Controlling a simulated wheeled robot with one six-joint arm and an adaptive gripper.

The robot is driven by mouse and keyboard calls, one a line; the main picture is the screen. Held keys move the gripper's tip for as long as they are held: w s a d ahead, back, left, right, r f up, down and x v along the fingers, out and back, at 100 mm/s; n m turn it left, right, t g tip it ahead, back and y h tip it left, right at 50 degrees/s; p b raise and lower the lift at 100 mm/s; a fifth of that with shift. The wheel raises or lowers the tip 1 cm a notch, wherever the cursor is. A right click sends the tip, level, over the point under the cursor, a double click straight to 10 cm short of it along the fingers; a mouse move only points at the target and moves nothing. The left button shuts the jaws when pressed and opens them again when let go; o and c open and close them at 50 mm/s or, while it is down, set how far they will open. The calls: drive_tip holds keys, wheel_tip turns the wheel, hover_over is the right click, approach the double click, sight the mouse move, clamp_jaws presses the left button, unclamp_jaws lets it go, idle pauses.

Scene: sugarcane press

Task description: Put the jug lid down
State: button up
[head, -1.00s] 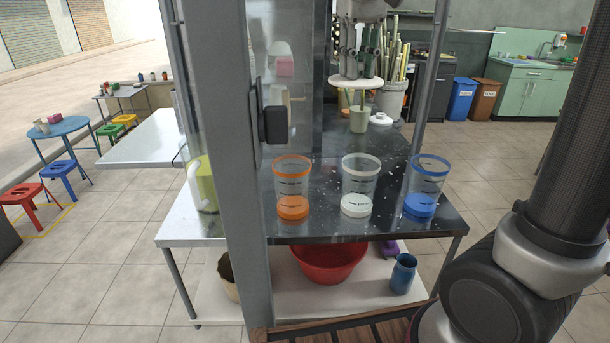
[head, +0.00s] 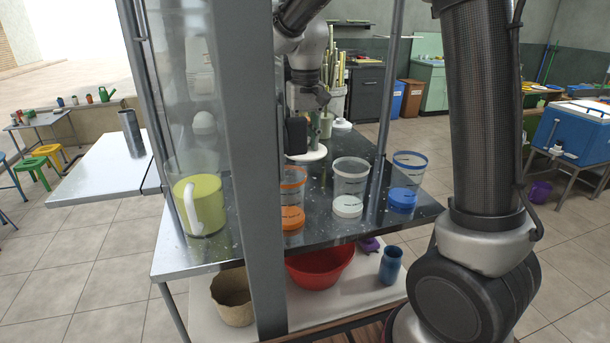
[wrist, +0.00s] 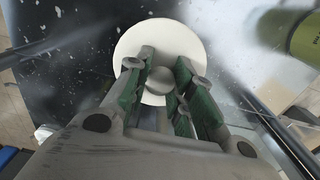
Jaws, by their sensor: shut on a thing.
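The jug lid (head: 306,154) is a white round disc, level, at or just above the dark steel counter (head: 330,228); I cannot tell if it touches. In the wrist view the lid (wrist: 190,40) shows a round knob between my green-padded fingers. My gripper (wrist: 163,80) is shut on that knob from above. In the head view, the frame post and a black box partly hide my gripper. A jug of yellow-green juice (head: 207,200) with a white handle stands on the counter to the left, behind the clear panel.
Clear cups with orange (head: 292,200), white (head: 349,185) and blue (head: 405,180) bases stand along the counter's right side. A grey upright post (head: 255,180) stands in front. A small beige cup (head: 326,126) and a white round item (head: 342,125) are behind the lid.

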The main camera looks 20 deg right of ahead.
wheel_tip(320, 180, down, 8)
idle(0.4)
drive_tip(key=shift+f, duration=0.15)
drive_tip(key=o, duration=0.9)
wheel_tip(320, 180, up, 12)
drive_tip(key=shift+s+d+r, duration=0.1)
drive_tip(key=shift+r, duration=0.1)
drive_tip(key=s+d+r+t, duration=0.2)
drive_tip(key=s+d+r, duration=0.2)
drive_tip(key=s+d, duration=0.55)
drive_tip(key=s+d+f, duration=0.1)
drive_tip(key=s, duration=0.4)
drive_tip(key=s+d+f+t, duration=0.1)
drive_tip(key=s+d, duration=0.1)
drive_tip(key=s, duration=0.4)
drive_tip(key=s+d+f+t, duration=0.1)
drive_tip(key=s+d, duration=0.1)
drive_tip(key=s, duration=0.4)
drive_tip(key=shift+d+f, duration=0.1)
